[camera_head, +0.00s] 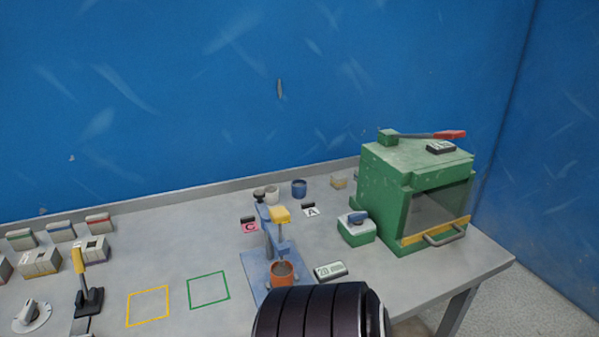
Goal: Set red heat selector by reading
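A white dial with a grey knob (31,314) sits at the table's lower left; its markings are too small to read. A green box with a blue knob (357,224) stands beside the green oven-like cabinet (385,195). A lever with a red grip (450,134) lies across the cabinet's top. A small display (330,271) beside the blue press (270,265) seems to begin with "20"; the rest is unclear. A second dark display (440,148) on the cabinet is unreadable. I cannot tell which control is the red heat selector. Neither gripper's fingers show.
An orange cup (283,273) stands under the press. A yellow-handled lever (82,275) and several striped boxes stand at the left. Yellow (129,309) and green (189,292) outlined squares are empty.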

